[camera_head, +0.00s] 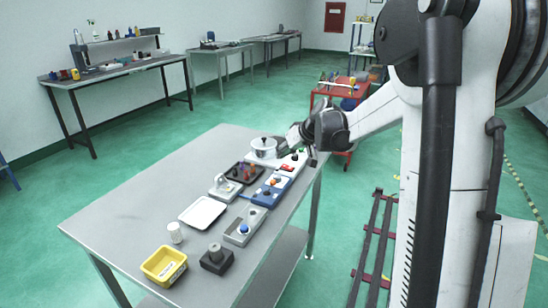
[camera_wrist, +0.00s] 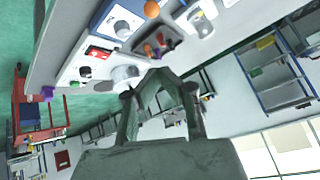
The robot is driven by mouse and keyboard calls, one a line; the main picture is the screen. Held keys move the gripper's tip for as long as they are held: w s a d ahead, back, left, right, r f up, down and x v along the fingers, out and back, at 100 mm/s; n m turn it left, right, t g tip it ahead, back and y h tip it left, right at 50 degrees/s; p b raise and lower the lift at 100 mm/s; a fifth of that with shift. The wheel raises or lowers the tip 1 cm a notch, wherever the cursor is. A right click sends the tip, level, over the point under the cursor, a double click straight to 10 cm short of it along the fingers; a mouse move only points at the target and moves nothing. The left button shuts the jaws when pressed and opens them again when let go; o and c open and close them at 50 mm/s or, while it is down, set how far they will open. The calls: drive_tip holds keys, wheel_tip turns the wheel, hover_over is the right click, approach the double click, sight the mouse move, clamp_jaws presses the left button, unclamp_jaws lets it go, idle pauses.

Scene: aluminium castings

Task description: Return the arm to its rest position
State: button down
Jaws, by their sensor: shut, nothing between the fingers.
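My arm reaches in from the right in the head view and ends above the far right corner of the grey table (camera_head: 135,215). My gripper (camera_head: 294,136) is there, dark and small, just right of a white pot with a lid (camera_head: 263,147). In the wrist view my gripper (camera_wrist: 160,74) has its fingers brought together, with nothing held. That view is strongly tilted, and table items show beyond the fingers. Whether the fingertips touch anything cannot be told.
The table carries a dark tray (camera_head: 244,173), a blue panel box (camera_head: 271,190), a white tray (camera_head: 203,212), a white cup (camera_head: 175,232), a yellow bin (camera_head: 164,265) and a dark block (camera_head: 217,258). A red cart (camera_head: 340,91) stands behind my wrist. The table's left part is clear.

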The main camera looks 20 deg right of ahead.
drive_tip(key=shift+s+d+r, duration=0.15)
drive_tip(key=shift+s+r, duration=0.1)
drive_tip(key=shift+s, duration=0.05)
idle(0.4)
